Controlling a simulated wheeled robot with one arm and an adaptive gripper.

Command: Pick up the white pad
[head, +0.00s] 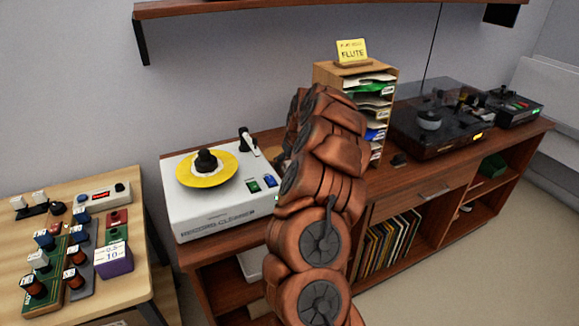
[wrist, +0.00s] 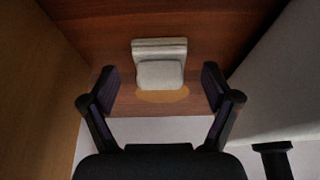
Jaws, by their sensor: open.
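The white pad (wrist: 160,73) shows in the wrist view as a pale, rounded block with a ridged upper part. It rests on the dark wood top (wrist: 95,22), with a tan oval patch (wrist: 162,97) just below it in the picture. My gripper (wrist: 159,82) is open, one finger on each side of the pad, with gaps between the fingers and the pad. The fingers do not appear to touch it. In the head view, I cannot see the pad or the gripper; my arm covers that part of the cabinet top.
A turntable (head: 425,140) sits farther right.

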